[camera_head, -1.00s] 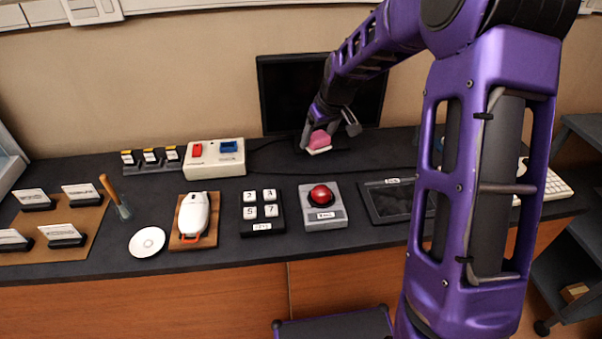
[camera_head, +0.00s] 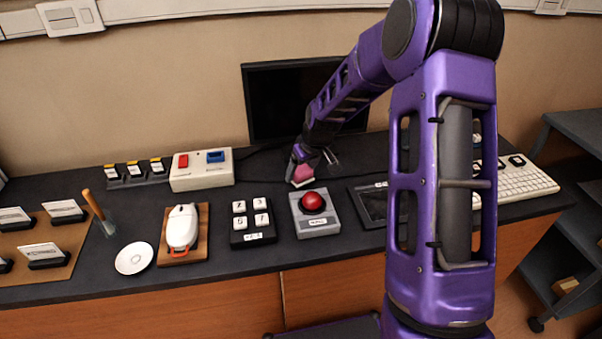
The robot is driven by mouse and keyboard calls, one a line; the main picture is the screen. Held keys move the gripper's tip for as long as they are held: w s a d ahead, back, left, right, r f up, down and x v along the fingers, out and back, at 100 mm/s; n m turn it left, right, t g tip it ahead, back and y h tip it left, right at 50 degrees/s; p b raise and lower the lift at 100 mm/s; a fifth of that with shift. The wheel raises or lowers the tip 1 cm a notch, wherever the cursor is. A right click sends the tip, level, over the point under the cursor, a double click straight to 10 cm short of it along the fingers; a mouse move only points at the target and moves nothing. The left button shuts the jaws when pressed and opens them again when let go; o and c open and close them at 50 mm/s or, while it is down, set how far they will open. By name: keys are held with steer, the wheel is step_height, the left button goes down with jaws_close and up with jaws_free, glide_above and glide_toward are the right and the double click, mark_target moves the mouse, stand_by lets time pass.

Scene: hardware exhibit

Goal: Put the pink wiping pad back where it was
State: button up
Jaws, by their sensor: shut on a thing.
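The pink wiping pad (camera_head: 303,172) with a pale underside is in the head view, near the middle of the dark counter, behind the red button box. My gripper (camera_head: 307,171) is shut on the pad, reaching down from my purple arm. The pad is low over the counter or at its surface; I cannot tell whether it touches. Part of the pad is hidden by a gripper finger.
The red button box (camera_head: 315,224) stands just in front of the pad. A number keypad (camera_head: 252,236) is to its left, a dark tablet (camera_head: 371,207) to its right. A black monitor (camera_head: 272,104) stands behind. A white switch box (camera_head: 202,178) is to the left.

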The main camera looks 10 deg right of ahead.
steer(key=shift+f, duration=0.2)
steer(key=shift+f, duration=0.15)
steer(key=o, duration=1.2)
steer(key=shift+r, duration=0.5)
steer(key=p+v, duration=0.1)
steer(key=v, duration=1)
steer(key=shift+s+r+p, duration=0.15)
steer(key=shift+s+p, duration=0.05)
steer(key=shift+p, duration=0.15)
